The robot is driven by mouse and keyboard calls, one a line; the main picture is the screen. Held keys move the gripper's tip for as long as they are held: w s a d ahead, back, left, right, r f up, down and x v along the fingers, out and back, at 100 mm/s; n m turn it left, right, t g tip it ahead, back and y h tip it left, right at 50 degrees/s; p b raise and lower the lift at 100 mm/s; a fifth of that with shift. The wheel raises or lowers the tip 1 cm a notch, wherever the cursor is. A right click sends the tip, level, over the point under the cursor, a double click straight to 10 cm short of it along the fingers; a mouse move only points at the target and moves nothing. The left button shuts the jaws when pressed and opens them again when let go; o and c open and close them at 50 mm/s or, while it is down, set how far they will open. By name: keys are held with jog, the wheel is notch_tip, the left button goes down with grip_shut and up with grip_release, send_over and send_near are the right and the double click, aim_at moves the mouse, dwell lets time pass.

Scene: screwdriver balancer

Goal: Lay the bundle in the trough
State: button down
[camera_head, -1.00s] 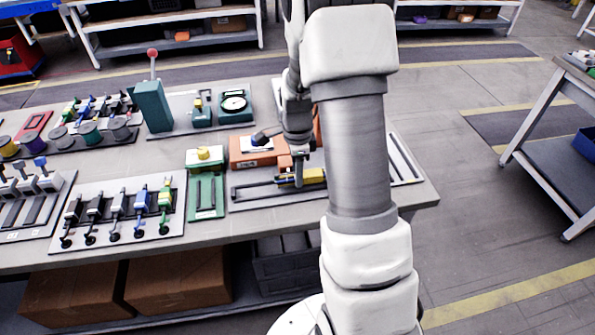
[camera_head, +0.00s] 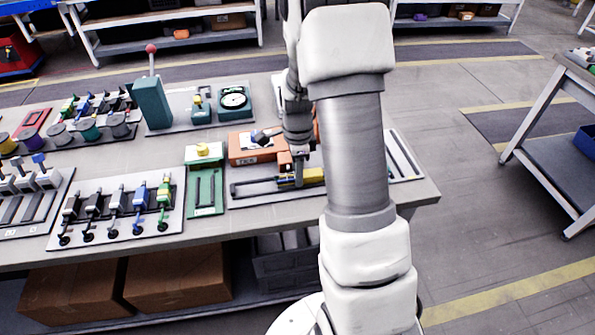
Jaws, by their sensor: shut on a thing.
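My gripper (camera_head: 298,180) points down at the front right of the workbench and is shut on a yellow piece (camera_head: 314,175), apparently the bundle. The piece lies at or just above a long dark channel (camera_head: 253,187), apparently the trough, on a pale board. Whether it touches the channel floor cannot be told at this size. My arm covers the right end of the board and part of what lies behind the gripper.
An orange box (camera_head: 243,153) stands right behind the channel. A green fixture with a yellow knob (camera_head: 203,150) stands to its left. A board with several small clamps (camera_head: 115,208) lies farther left. A tall green block (camera_head: 153,104) with a red-knobbed lever stands behind.

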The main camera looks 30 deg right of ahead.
dwell(0.3)
jog(key=c, duration=0.5)
grip_release()
jog(key=shift+r, duration=0.1)
jog(key=shift+w, duration=0.1)
jog(key=shift+r, duration=0.2)
notch_tip(320, 180, up, 17)
jog(key=p, duration=0.3)
jog(key=shift+s, duration=0.2)
